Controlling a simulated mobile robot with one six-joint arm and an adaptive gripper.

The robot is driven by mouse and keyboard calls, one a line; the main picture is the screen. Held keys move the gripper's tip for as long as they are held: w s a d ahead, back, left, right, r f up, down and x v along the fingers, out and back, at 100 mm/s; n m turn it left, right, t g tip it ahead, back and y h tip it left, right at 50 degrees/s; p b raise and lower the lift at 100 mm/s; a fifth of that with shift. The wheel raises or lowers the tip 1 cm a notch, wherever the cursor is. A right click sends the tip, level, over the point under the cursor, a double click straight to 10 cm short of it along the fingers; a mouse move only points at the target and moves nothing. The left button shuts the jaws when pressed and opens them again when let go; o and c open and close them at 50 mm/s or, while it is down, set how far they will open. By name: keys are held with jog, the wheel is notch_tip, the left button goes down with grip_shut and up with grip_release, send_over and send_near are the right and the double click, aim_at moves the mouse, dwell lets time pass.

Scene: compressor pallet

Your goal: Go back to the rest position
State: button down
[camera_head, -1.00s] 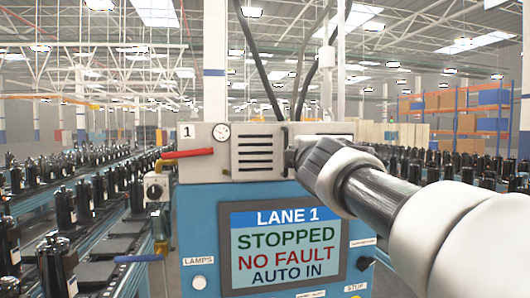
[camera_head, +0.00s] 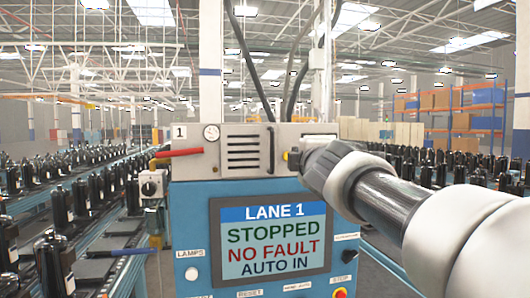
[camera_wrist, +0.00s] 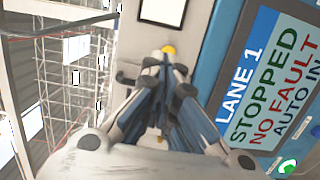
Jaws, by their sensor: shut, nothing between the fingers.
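My gripper (camera_wrist: 165,72) is shut and empty in the wrist view, its fingers together in front of the control cabinet's upper face. A yellow button or lamp (camera_wrist: 168,50) shows just beyond the fingertips; whether they touch it I cannot tell. The blue and grey control cabinet (camera_head: 190,225) stands ahead. Its screen (camera_head: 270,245) reads LANE 1, STOPPED, NO FAULT, AUTO IN.
A red lever (camera_head: 180,152) sticks out at the cabinet's left, above a small grey box with a knob (camera_head: 150,186). Conveyors with black compressors (camera_head: 60,205) run along both sides. Lower buttons, including a red one (camera_head: 340,293), sit under the screen. Shelving (camera_head: 460,115) stands far right.

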jog(key=s+d+f+p, duration=0.1)
jog(key=s+d+p, duration=0.25)
jog(key=d, duration=0.45)
jog(key=s+f+m+g+h+b, duration=0.1)
jog(key=s+f+m+b, duration=0.2)
jog(key=f, duration=0.4)
jog(key=s+f+m+g+h+b, duration=0.1)
jog(key=s+f+m+h+b, duration=0.15)
jog(key=f+b, duration=0.35)
jog(key=s+a+f+m+g+y+b, duration=0.1)
jog(key=s+f+b, duration=0.5)
jog(key=f, duration=1)
jog(key=s+a+f+m+g+y+b, duration=0.1)
jog(key=s+a+f+m+g+b, duration=0.3)
jog(key=s+f, duration=0.9)
jog(key=s+a+f+m+g+y+b, duration=0.2)
jog(key=s+f+m+g+b, duration=0.4)
jog(key=f, duration=1.2)
jog(key=s+m+b, duration=0.1)
jog(key=s+b, duration=0.2)
jog(key=s, duration=0.1)
jog(key=shift+s+a+f, duration=0.15)
jog(key=shift+a+f, duration=0.2)
jog(key=shift+f, duration=0.05)
